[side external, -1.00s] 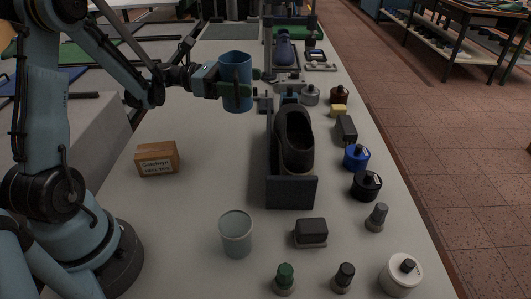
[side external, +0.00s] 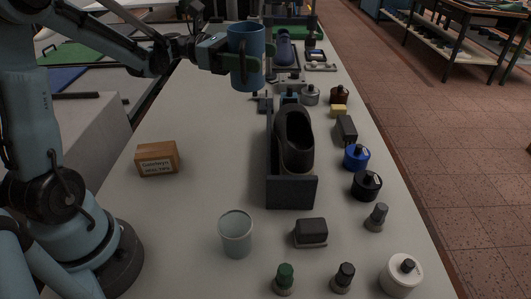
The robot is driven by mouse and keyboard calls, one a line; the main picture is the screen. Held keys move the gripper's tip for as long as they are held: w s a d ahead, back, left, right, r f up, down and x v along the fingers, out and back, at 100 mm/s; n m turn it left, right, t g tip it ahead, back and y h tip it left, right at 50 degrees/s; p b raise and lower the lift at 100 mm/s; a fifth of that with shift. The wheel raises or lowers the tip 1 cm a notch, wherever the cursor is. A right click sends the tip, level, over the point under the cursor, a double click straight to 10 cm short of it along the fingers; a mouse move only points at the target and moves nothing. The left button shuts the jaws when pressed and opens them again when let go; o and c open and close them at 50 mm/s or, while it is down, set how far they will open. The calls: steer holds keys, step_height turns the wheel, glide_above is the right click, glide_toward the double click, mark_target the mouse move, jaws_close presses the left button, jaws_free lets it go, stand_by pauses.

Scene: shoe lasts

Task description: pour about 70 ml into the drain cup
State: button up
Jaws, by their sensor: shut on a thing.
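My gripper (side external: 240,65) is shut on a blue cup (side external: 247,45) and holds it upright, high above the bench. What is inside the blue cup cannot be seen. A clear, greyish cup (side external: 236,235) stands upright on the bench nearer the camera, well apart from my gripper; it is probably the drain cup and looks empty. A black shoe last (side external: 294,140) stands in a dark holder (side external: 291,194) at the middle of the bench, lower than and to the right of the blue cup.
A cardboard box (side external: 157,158) sits at the left of the bench (side external: 205,180). The bench between box and holder is clear.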

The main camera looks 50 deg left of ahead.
steer(key=s+d+m+g+h, duration=0.1)
steer(key=s+d+m+g, duration=0.3)
steer(key=d+g, duration=0.3)
steer(key=s+d+m+g, duration=0.3)
steer(key=s+d+g, duration=0.1)
steer(key=d, duration=0.4)
steer(key=shift+w+d+f, duration=0.1)
steer(key=shift+w+f, duration=0.05)
steer(key=shift+f, duration=1.1)
steer(key=shift+w+f, duration=0.1)
steer(key=shift+f, duration=1.15)
steer(key=shift+s+r+m, duration=0.1)
steer(key=shift+s+m, duration=0.05)
steer(key=shift+m, duration=0.15)
steer(key=shift+s+d+f+m+t+y, duration=0.1)
steer(key=shift+s+f+m+t+y, duration=0.5)
steer(key=shift+m, duration=1)
steer(key=shift+s+d+f+m+t+y, duration=0.1)
steer(key=shift+s+f+m+t+y, duration=0.45)
steer(key=shift+m, duration=1.05)
steer(key=shift+s+d+f+m+t+y, duration=0.15)
steer(key=shift+s+f+m+t, duration=0.2)
steer(key=shift+s+f+m, duration=0.85)
steer(key=shift+w+a+r+m, duration=0.1)
steer(key=shift+w+r+m, duration=0.25)
steer(key=shift+w+m, duration=0.25)
